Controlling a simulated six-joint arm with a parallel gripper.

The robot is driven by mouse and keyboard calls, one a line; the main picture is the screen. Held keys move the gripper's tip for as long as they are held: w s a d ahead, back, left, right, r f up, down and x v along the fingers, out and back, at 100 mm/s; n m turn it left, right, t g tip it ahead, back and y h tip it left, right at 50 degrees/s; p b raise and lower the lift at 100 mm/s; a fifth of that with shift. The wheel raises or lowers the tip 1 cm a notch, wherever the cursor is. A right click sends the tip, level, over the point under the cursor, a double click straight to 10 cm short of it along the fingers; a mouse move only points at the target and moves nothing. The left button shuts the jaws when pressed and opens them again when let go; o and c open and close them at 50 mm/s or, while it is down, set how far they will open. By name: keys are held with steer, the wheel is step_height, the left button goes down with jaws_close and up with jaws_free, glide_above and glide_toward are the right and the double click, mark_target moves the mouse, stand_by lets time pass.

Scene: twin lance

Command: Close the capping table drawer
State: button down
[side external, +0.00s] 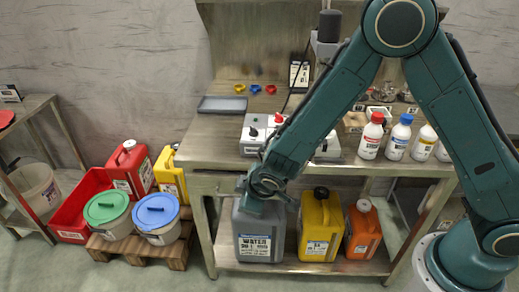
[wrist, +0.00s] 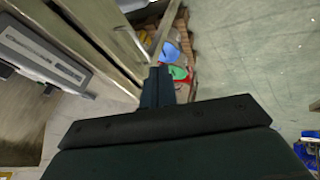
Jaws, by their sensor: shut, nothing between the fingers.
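In the side external view my arm's end is low in front of the table, just right of the drawer front and above the grey water jug (side external: 257,240). Whether it touches the drawer cannot be told.
A yellow jug (side external: 319,228) and an orange jug (side external: 362,232) stand on the lower shelf. Lidded buckets (side external: 107,212) sit on a pallet at left, near a red crate (side external: 72,208). Bottles (side external: 371,137) stand on the tabletop. Open floor lies in front.

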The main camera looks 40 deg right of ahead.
mark_target(239, 196)
steer(key=shift+f, duration=0.1)
steer(key=w+d+f, duration=0.3)
steer(key=w+f, duration=0.5)
steer(key=f, duration=0.1)
steer(key=shift+d, duration=0.25)
stand_by(0.4)
steer(key=shift+w, duration=0.2)
steer(key=shift+w+d, duration=1.6)
steer(key=shift+d, duration=0.2)
